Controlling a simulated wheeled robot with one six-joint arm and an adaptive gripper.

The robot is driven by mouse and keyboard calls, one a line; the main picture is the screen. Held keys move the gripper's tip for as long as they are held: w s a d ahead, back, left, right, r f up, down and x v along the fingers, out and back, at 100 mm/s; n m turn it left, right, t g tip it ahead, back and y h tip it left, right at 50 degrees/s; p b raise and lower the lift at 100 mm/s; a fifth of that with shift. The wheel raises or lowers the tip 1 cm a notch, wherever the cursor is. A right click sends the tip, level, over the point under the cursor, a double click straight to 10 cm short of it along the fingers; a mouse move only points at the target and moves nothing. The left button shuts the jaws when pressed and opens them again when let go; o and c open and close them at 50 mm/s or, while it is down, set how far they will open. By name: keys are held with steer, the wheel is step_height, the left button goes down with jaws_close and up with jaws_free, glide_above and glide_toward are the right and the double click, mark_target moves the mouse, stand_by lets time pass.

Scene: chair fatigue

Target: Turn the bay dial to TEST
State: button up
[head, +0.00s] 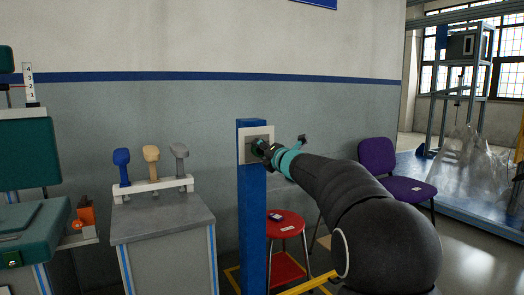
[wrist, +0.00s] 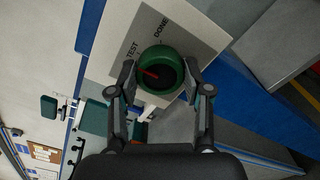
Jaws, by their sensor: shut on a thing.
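The bay dial is a round green knob with a dark face and a red pointer; in the wrist view the dial (wrist: 171,59) sits on a pale plate (wrist: 112,50). The words TEST and DONE are printed above it. The red pointer points left and slightly up, a little below the direction of TEST. My gripper (wrist: 160,76) has one finger on each side of the dial and is shut on it. In the head view the plate (head: 244,147) is on a blue post (head: 252,215), and my gripper (head: 263,150) covers most of the dial.
A red stool (head: 286,222) stands behind my arm, right of the post, and a purple chair (head: 378,158) is further right. A grey cabinet (head: 165,217) with a rack of three coloured handles is left of the post.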

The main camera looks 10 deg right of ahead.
steer(key=o, duration=1.2)
steer(key=shift+c, duration=0.2)
steer(key=v, duration=1.2)
